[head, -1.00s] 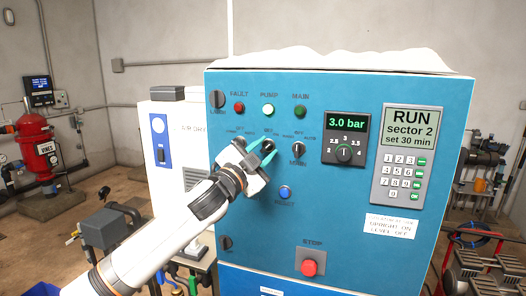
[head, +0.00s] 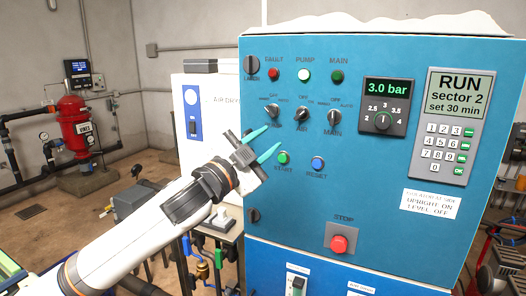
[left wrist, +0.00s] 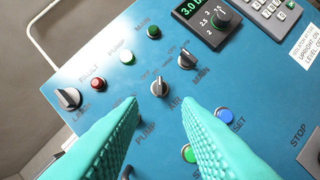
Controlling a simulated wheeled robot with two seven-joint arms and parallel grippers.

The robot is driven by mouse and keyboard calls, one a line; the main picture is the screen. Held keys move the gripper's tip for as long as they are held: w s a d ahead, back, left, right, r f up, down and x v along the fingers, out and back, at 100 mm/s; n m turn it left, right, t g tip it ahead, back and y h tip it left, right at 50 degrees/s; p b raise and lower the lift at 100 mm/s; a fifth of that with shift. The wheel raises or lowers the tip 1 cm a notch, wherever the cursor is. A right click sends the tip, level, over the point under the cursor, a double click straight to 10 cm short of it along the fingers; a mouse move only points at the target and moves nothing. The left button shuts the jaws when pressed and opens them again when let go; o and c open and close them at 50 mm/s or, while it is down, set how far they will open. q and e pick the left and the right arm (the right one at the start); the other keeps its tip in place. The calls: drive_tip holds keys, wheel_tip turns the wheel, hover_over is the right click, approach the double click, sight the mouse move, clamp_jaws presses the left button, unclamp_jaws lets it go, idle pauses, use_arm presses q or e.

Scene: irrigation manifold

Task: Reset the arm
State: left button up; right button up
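My left gripper (head: 278,139) is open and empty, its two teal fingers spread in front of the blue control cabinet (head: 385,180). In the head view it is below the pump selector knob (head: 272,110) and left of the air knob (head: 302,114) and main knob (head: 334,116). In the left wrist view the gripper (left wrist: 160,104) points at the panel with nothing between its fingers; the air knob (left wrist: 159,87) shows beyond the tips. The green start button (head: 284,157) and blue reset button (head: 318,163) are close to the fingers. My right gripper is not in view.
A red stop button (head: 338,243) is low on the cabinet. The display (head: 388,88) reads 3.0 bar; the keypad screen (head: 459,92) reads RUN sector 2. A white air dryer (head: 205,125) stands behind my arm. A red tank (head: 76,130) is at far left.

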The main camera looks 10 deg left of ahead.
use_arm(q)
drive_tip(key=shift+a, duration=0.1)
drive_tip(key=w+a+f+n+g+y+b, duration=0.1)
drive_tip(key=w+a+f+n+y+b, duration=0.25)
drive_tip(key=f, duration=1.25)
drive_tip(key=w+a+f+n+y, duration=0.35)
drive_tip(key=w+a+f, duration=0.2)
drive_tip(key=f, duration=1.05)
drive_tip(key=s+a+f+n+g+y+b, duration=0.1)
drive_tip(key=s+a+f+g, duration=0.15)
drive_tip(key=f, duration=0.75)
drive_tip(key=s+a+f+n+g+y, duration=0.1)
drive_tip(key=s+f+n, duration=0.15)
drive_tip(key=f, duration=0.75)
drive_tip(key=s+a+f+g+y+b, duration=0.1)
drive_tip(key=s+a+f, duration=0.15)
drive_tip(key=f, duration=0.85)
drive_tip(key=s+a+f+n+g+y+b, duration=0.2)
drive_tip(key=s+f+g, duration=0.3)
drive_tip(key=s+f, duration=1.75)
drive_tip(key=s+f+n+g, duration=0.1)
drive_tip(key=s+f, duration=0.5)
drive_tip(key=s, duration=1)
drive_tip(key=s+f+g+b, duration=0.1)
drive_tip(key=s+f+g, duration=0.3)
drive_tip(key=s, duration=1.3)
wheel_tip(320, 180, down, 3)
drive_tip(key=shift+d+f+n+g, duration=0.15)
drive_tip(key=shift+d+n+g, duration=0.05)
drive_tip(key=shift+n+g, duration=0.15)
